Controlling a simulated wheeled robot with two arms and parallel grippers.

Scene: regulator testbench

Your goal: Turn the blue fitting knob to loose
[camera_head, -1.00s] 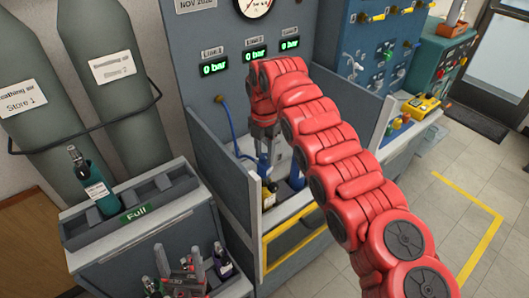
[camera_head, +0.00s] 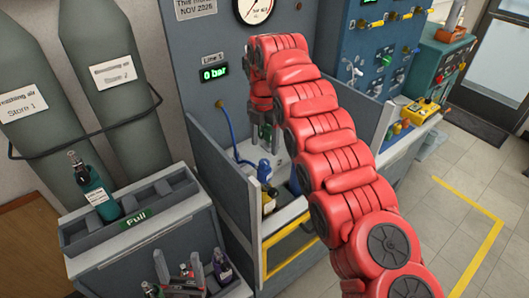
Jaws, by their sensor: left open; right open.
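The blue fitting knob (camera_head: 264,169) is small and blue and sits in the test bench bay, above a small dark bottle with a yellow label (camera_head: 269,200). A blue hose (camera_head: 229,128) runs from the bench panel down toward it. My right gripper (camera_head: 264,136) points down above the fitting, open and apart from it, with nothing seen between the fingers. My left gripper (camera_head: 180,271) is at the bottom edge, by the lower rack of small bottles, and looks open. I cannot tell the fitting's turn position.
Grey side walls (camera_head: 222,185) bound the bay. A yellow-framed drawer front (camera_head: 292,243) lies below. A rack marked Full (camera_head: 138,217) holds a green bottle (camera_head: 95,190). Two tall cylinders (camera_head: 112,85) stand at the left. Line 1 reads 0 bar (camera_head: 214,73). My red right arm hides part of the bay.

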